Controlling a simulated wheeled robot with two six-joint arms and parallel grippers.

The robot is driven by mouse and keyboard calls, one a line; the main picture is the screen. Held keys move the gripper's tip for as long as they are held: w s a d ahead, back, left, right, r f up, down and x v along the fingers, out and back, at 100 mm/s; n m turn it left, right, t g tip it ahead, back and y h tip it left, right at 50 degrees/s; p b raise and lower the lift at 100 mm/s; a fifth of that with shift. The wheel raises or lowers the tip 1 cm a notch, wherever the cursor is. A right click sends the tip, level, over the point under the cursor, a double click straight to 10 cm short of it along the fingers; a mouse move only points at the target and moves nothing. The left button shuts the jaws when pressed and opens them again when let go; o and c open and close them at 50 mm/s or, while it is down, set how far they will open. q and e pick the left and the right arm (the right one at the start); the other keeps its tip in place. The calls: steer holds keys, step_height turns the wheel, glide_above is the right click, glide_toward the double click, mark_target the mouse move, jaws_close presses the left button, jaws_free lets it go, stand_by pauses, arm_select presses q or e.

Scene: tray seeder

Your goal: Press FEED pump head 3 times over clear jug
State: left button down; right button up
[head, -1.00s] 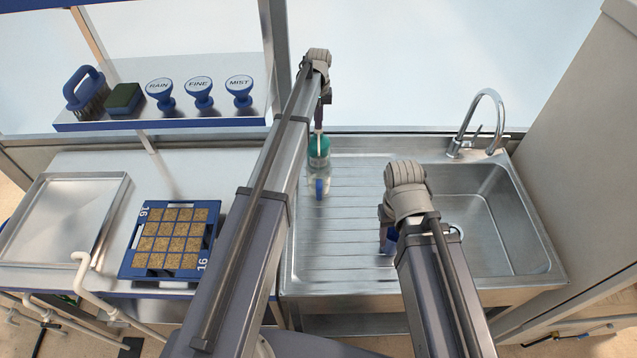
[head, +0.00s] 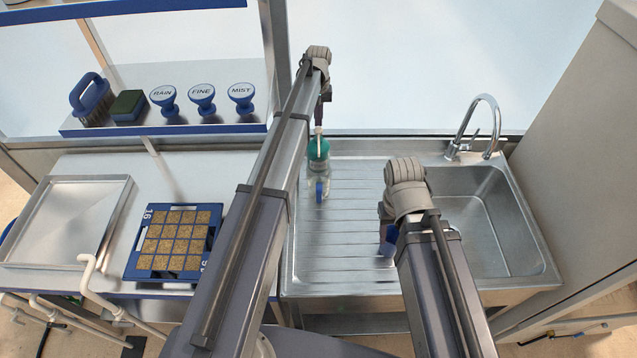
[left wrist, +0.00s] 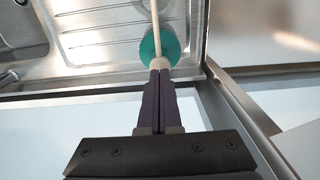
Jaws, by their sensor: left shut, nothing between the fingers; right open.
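My right gripper (head: 386,218) is open, low over the drainboard beside a blue part (head: 389,240) mostly hidden by my arm.
The sink basin (head: 500,215) and its tap (head: 485,115) are at the right. A blue seed tray (head: 130,262) and a metal tray (head: 50,225) lie on the left bench. The shelf above holds a brush, a sponge and three blue stamp-like knobs. The drainboard's middle is mostly clear.

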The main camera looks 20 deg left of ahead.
mark_target(318, 129)
arm_select(q)
steer(key=shift+f, duration=0.15)
stand_by(0.4)
steer(key=shift+f+b, duration=1.4)
steer(key=shift+b, duration=0.1)
steer(key=shift+r, duration=0.2)
steer(key=shift+r+p, duration=1.35)
steer(key=shift+p, duration=0.2)
step_height(318, 129, up, 6)
steer(key=p, duration=0.6)
